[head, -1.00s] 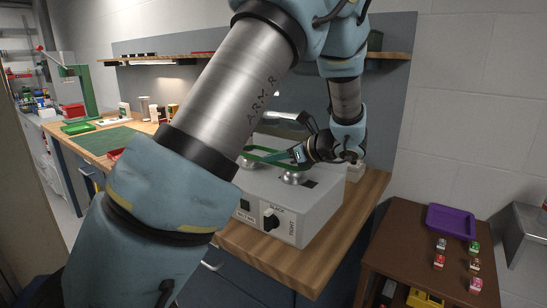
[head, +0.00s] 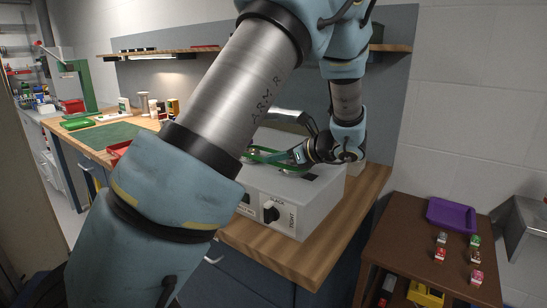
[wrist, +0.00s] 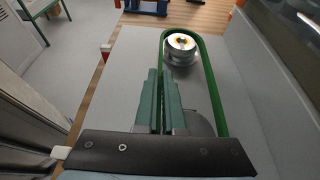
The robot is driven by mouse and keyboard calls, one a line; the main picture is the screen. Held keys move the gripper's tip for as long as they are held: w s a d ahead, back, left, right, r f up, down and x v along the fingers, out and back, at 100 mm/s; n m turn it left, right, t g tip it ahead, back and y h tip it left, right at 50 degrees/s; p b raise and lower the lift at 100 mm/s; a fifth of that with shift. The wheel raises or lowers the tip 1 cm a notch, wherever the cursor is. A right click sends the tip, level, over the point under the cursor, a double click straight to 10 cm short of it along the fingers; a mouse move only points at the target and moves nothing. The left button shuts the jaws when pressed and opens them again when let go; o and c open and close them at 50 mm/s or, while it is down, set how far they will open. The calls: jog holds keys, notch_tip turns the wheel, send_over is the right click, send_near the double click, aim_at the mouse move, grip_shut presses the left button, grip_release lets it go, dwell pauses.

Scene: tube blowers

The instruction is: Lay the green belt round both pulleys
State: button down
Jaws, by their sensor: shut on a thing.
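The green belt (head: 265,157) is a long loop over the top of the grey machine box. In the wrist view the belt (wrist: 212,85) passes around a silver pulley (wrist: 181,50) at its far end; I cannot tell whether it sits in the groove. My gripper (head: 298,154) is shut on the near part of the belt, just above the near pulley (head: 289,170). In the wrist view the closed fingers (wrist: 160,82) lie along the belt's left run. The near pulley is hidden there behind my gripper.
The grey machine box (head: 318,205) has a black knob (head: 270,212) on its front, with SLACK and TIGHT labels. It stands on a wooden bench (head: 275,257). A brown side table (head: 405,250) holds a purple tray (head: 452,215) and several small items.

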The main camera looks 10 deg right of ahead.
jog(key=shift+f+b, duration=0.4)
jog(key=shift+f, duration=0.4)
jog(key=c, duration=0.9)
grip_release()
jog(key=shift+c, duration=0.2)
jog(key=b+v, duration=0.2)
jog(key=v, duration=0.8)
jog(key=shift+s+d+r, duration=0.2)
jog(key=shift+d, duration=0.05)
